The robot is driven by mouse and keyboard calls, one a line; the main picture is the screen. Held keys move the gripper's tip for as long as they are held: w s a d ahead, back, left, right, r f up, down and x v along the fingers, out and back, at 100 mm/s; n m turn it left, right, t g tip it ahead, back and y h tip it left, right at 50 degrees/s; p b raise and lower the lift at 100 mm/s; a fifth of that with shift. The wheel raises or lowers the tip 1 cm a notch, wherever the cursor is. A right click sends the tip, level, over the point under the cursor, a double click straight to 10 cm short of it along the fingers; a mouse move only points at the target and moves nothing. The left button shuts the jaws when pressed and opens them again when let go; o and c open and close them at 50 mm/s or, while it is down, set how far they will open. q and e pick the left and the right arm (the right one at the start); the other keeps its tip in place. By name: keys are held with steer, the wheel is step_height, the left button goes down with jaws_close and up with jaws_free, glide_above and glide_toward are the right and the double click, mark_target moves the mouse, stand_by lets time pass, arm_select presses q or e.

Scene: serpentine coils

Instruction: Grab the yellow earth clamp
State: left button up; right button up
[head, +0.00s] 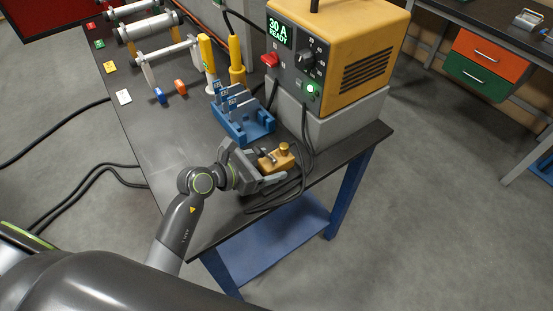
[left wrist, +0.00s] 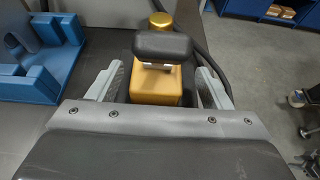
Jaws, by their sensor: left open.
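The yellow earth clamp (head: 284,157) lies near the front right corner of the dark workbench (head: 170,150), with a dark handle on top. My left gripper (head: 267,168) is at the clamp, reaching in from the left. In the left wrist view the clamp's yellow body (left wrist: 157,88) is between the two open grey fingers (left wrist: 158,90), with a visible gap on both sides. The black handle (left wrist: 162,46) covers part of the body, and a round yellow knob (left wrist: 160,20) shows beyond it. My right gripper is not in view.
A blue slotted holder (head: 243,122) stands just behind the clamp. A yellow power unit (head: 340,50) reading "30 A READY" sits on a grey block (head: 345,117). Black cables (head: 302,165) loop beside the clamp. The bench's front left area is clear.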

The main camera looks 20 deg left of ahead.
mark_target(271, 161)
arm_select(q)
steer(key=shift+p+x, duration=0.3)
steer(key=shift+x, duration=1.55)
steer(key=shift+w+a, duration=0.1)
steer(key=shift+a, duration=0.05)
steer(key=shift+r, duration=0.1)
jaws_close()
steer(key=shift+r, duration=0.15)
